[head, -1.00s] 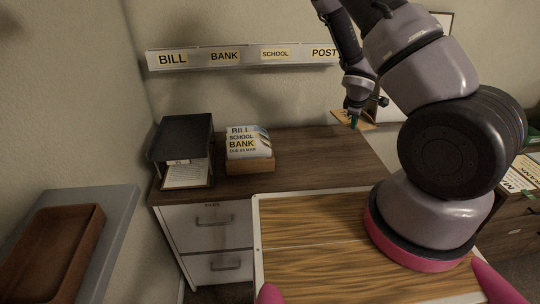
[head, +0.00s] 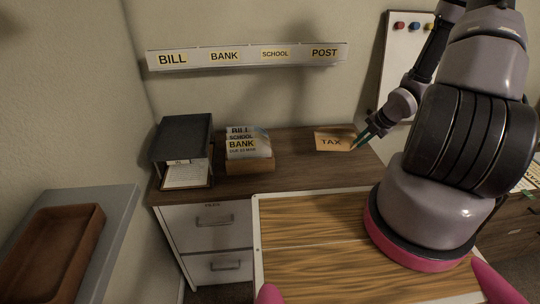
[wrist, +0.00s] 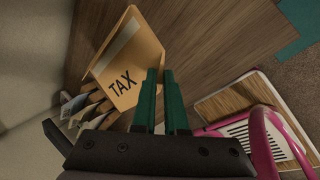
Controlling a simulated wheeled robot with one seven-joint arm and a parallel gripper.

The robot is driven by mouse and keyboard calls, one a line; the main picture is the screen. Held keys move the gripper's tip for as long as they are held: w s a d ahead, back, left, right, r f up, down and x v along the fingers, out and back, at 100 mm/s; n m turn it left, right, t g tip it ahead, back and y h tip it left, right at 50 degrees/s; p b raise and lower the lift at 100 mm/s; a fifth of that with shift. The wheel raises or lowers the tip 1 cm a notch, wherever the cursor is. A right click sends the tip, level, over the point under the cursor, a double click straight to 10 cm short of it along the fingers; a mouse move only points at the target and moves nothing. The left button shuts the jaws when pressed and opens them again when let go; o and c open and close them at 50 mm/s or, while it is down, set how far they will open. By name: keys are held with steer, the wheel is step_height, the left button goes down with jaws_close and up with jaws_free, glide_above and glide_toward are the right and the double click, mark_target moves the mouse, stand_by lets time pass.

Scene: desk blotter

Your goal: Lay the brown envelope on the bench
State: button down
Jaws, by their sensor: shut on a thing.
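The brown envelope (head: 328,141), labelled TAX, is at the back right of the dark wooden desk top (head: 300,170). My gripper (head: 362,139) is shut on its right edge. In the wrist view the envelope (wrist: 122,68) stretches out to the left of the green fingers (wrist: 164,78), its label facing up. I cannot tell whether the envelope touches the desk or hangs just above it. I cannot tell which surface is called the bench.
A black tray unit (head: 182,140) and a wooden card holder (head: 250,166) stand on the desk's left half. A grey ledge (head: 118,215) at left bears a brown tray (head: 60,245). The desk between the card holder and envelope is clear. A whiteboard (head: 400,50) stands behind.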

steer(key=shift+s+a+r+n+g+y, duration=0.15)
steer(key=shift+r+n+g+y, duration=0.3)
steer(key=shift+n, duration=0.65)
step_height(320, 180, down, 10)
steer(key=shift+f, duration=0.1)
steer(key=c, duration=1)
jaws_free()
steer(key=shift+o, duration=0.2)
